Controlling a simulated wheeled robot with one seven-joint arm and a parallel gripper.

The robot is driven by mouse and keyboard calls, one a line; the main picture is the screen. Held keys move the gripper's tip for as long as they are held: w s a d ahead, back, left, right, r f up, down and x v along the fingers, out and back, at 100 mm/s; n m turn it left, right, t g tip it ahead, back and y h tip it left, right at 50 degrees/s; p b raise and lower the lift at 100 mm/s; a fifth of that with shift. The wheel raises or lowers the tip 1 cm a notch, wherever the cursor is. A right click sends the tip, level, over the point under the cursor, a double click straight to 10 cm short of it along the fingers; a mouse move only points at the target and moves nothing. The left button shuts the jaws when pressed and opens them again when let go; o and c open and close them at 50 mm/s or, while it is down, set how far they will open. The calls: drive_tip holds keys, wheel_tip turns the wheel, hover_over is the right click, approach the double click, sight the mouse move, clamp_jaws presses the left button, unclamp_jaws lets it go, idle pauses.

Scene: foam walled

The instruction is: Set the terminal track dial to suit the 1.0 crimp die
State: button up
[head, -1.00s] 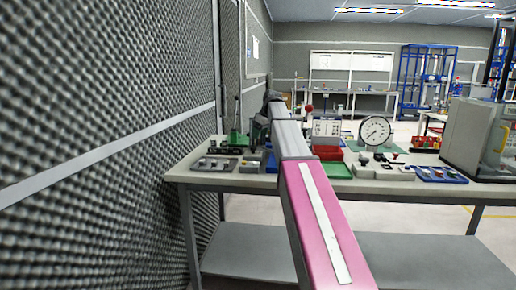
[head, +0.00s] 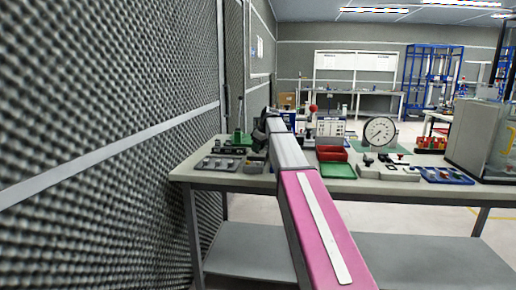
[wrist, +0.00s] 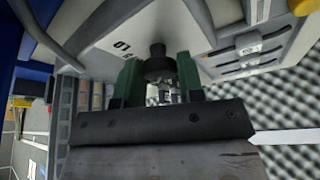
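In the wrist view a dark round knob (wrist: 158,66), probably the track dial, stands out from a pale panel (wrist: 104,40). A dark marking that looks like "10", turned over, is printed on the panel to the knob's left. The two green fingers of my gripper (wrist: 160,86) stand apart, one on each side of the knob. I cannot tell whether they touch it. The dial's pointer is not visible. In the head view my gripper end (head: 264,128) is dark and small over the left part of the bench, and my pink arm covers what lies behind it. No 1.0 crimp die can be made out.
The bench (head: 365,187) holds a red bin (head: 332,154), a green tray (head: 337,170), a round gauge (head: 380,131) and a blue tray (head: 443,175). A grey tray (head: 220,164) lies at the left. A textured foam wall (head: 110,130) runs close along the left.

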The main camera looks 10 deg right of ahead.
drive_tip(key=c, duration=0.3)
drive_tip(key=m+h, duration=0.1)
drive_tip(key=m, duration=0.2)
drive_tip(key=shift+s+m+t, duration=0.1)
drive_tip(key=shift+m+t, duration=0.2)
drive_tip(key=shift+t, duration=0.1)
drive_tip(key=m+h, duration=0.1)
drive_tip(key=m, duration=0.3)
drive_tip(key=shift+a+m+t+h, duration=0.15)
drive_tip(key=shift+m+t+h, duration=0.15)
drive_tip(key=shift+t+h, duration=0.1)
drive_tip(key=m+h, duration=0.2)
drive_tip(key=m, duration=0.3)
drive_tip(key=shift+a, duration=0.1)
drive_tip(key=shift+m+g+h, duration=0.6)
drive_tip(key=shift+m+h, duration=0.2)
drive_tip(key=shift+m, duration=1.5)
